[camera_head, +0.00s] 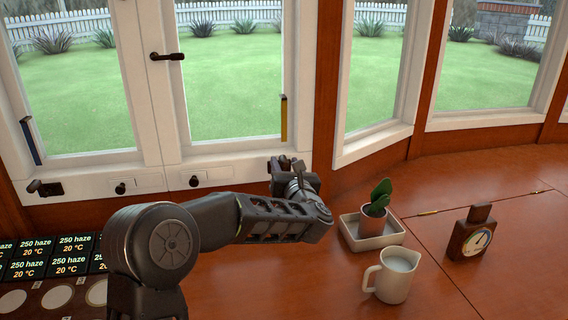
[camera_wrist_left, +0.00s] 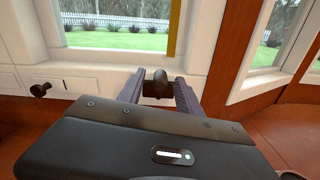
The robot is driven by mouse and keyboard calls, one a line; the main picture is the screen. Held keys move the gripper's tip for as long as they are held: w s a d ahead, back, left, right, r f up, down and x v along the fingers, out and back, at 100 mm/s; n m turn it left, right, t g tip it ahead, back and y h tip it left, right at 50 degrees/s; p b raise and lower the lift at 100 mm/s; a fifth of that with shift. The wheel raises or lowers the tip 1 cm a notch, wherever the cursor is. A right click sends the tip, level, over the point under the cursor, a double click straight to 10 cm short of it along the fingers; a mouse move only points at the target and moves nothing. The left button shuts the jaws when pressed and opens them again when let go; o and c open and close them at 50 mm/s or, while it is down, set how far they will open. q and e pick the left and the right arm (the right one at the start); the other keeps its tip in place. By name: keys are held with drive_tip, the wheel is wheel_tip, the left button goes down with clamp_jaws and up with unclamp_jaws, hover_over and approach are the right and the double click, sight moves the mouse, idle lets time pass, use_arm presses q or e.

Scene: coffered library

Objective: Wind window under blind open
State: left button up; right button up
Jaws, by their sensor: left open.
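Two white-framed window panes, a left one (camera_head: 70,85) and a right one (camera_head: 230,75), stand side by side and look shut. No blind shows in either view. A dark winder (camera_wrist_left: 156,82) sits on the sill under the right pane's yellow strip (camera_head: 284,118). My left gripper (camera_head: 283,164) is at this winder; in the left wrist view its open fingers (camera_wrist_left: 158,88) stand on either side of it, and I cannot tell whether they touch it. Another dark winder (camera_head: 45,188) is on the sill below the left pane's blue strip (camera_head: 30,140). My right gripper is out of view.
A dark handle (camera_head: 167,57) is on the frame between the panes. Small knobs (camera_head: 194,181) line the sill. On the wooden desk are a potted plant (camera_head: 375,210) in a white tray (camera_head: 350,237), a milk jug (camera_head: 392,275) and a dial gauge (camera_head: 472,236). Labelled panels (camera_head: 50,256) lie left.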

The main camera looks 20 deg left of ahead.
use_arm(q)
drive_tip(key=shift+x, duration=1.1)
drive_tip(key=shift+c, duration=0.3)
clamp_jaws()
